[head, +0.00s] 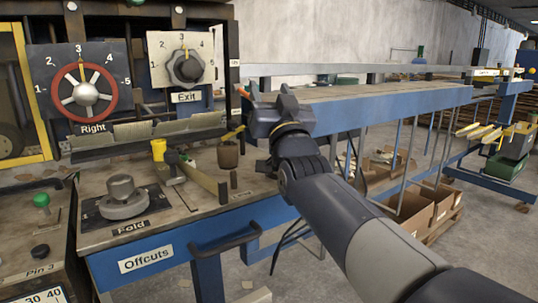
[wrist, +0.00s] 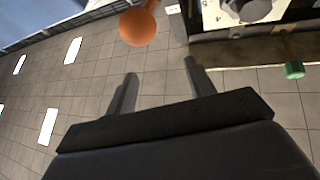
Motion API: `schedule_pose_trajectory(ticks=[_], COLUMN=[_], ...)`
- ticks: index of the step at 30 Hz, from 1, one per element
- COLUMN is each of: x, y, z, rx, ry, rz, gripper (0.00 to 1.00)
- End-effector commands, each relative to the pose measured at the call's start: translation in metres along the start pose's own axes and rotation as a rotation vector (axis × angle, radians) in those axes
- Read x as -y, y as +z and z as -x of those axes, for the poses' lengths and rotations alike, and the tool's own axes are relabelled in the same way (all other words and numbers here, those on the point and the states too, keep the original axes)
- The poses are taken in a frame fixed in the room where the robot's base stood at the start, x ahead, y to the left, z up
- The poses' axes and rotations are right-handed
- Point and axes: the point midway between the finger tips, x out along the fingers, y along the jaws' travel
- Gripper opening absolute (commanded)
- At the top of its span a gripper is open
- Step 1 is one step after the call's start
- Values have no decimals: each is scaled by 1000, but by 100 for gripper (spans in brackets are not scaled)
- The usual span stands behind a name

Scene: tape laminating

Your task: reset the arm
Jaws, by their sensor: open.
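My arm (head: 345,225) reaches up from the lower right of the head view, bent at the wrist. My gripper (head: 272,100) is at its end, in front of the bench's right end and right of the Exit dial. In the wrist view, the two fingers of my gripper (wrist: 161,78) stand apart with nothing between them. An orange ball-shaped knob (wrist: 138,28) shows beyond the fingers in the wrist view, apart from them.
The Right dial (head: 85,94) and Exit dial (head: 186,67) are behind. A blue beam (head: 390,104) runs right. A green knob (wrist: 293,70) shows in the wrist view.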

Motion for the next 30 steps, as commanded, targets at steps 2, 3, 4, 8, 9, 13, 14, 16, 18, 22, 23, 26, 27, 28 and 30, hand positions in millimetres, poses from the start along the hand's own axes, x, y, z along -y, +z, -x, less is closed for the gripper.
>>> schedule_pose_trajectory(ticks=[2,3,4,8,9,13,14,16,18,22,23,26,27,28,30], x=[-1,-1,-2,-2,-3,-3,-3,-3,-3,-2,-2,-2,-2,-2,-3], y=[7,10,12,20,20,22,22,22,22,22,22,22,22,22,22], z=[-12,-17,-20,-34,-38,-47,-48,-50,-51,-51,-51,-51,-50,-50,-47], rx=[2,2,2,2,0,-1,0,0,0,0,0,0,0,0,0], ry=[0,0,0,0,0,0,0,0,0,0,0,0,0,0,0], rz=[0,0,0,0,0,-1,-1,-1,-1,-1,-1,-1,-1,-1,-1], gripper=[52,52,52,52,52,52,52,52,52,52,52,52,52,52,52])
